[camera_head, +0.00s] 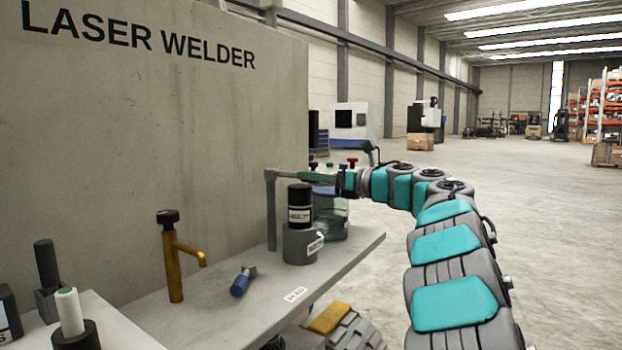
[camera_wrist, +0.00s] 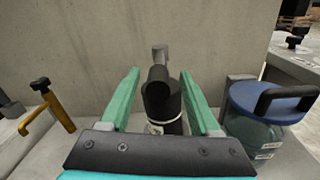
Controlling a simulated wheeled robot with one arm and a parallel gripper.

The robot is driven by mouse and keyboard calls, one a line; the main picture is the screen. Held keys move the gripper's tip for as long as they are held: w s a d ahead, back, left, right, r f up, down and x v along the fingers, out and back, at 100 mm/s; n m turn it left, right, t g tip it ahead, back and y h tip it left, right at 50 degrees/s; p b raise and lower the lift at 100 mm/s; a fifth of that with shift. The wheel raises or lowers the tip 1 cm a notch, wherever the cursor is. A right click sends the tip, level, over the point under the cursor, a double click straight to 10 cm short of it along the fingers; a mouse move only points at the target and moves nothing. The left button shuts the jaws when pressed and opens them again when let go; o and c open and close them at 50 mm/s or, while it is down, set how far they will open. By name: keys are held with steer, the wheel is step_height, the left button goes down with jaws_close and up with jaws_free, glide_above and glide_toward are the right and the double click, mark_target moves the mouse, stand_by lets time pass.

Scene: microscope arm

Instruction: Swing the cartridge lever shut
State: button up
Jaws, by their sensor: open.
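The cartridge lever looks to be the grey post (camera_head: 271,215) with a short arm at its top, standing on the bench against the welder panel. In the wrist view its dark round grip (camera_wrist: 157,82) points towards the camera. My gripper (camera_head: 312,177) is open, its green fingers on either side of the grip, with gaps visible in the wrist view (camera_wrist: 158,80). The black labelled cartridge (camera_head: 299,205) stands upright in a grey holder (camera_head: 300,244), below the lever's grip. My gripper hides part of the lever's arm in the head view.
A glass jar (camera_head: 333,215) with a blue lid (camera_wrist: 275,100) stands close right of the cartridge. A yellow post with a black knob (camera_head: 168,216) and a blue-handled tool (camera_head: 241,282) are to the left.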

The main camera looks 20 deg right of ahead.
steer(key=v, duration=0.6)
steer(key=shift+s+d+b, duration=0.2)
steer(key=shift+s+b, duration=0.05)
steer(key=shift+b, duration=0.15)
